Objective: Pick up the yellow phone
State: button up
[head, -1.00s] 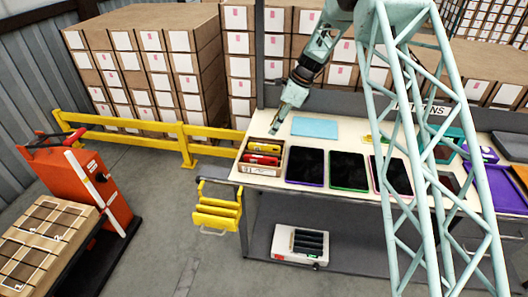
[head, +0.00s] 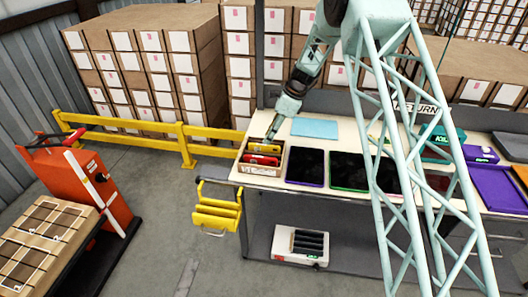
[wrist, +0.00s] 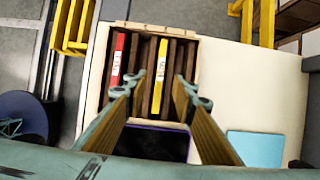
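The yellow phone (wrist: 160,72) stands in a slot of a wooden carton with dividers (wrist: 195,58). A red phone (wrist: 117,62) stands in a slot to its left in the wrist view. In the head view the yellow phone (head: 265,148) lies behind the red phone (head: 262,160), inside the carton (head: 258,170). My gripper (wrist: 158,92) is open and empty above the carton, one finger on each side of the yellow phone's line. In the head view my gripper (head: 271,137) is at the carton's back edge; its fingertips are small there, and contact cannot be told.
Dark tablets in purple (head: 305,167) and green (head: 347,170) frames lie right of the carton. A light blue pad (head: 315,128) lies behind them. A yellow rack (head: 217,210) hangs at the table's left end. My lattice column hides part of the table's right side.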

aim_at(264, 145)
jog(key=shift+x, duration=2.45)
jog(key=shift+f, duration=0.1)
grip_shut()
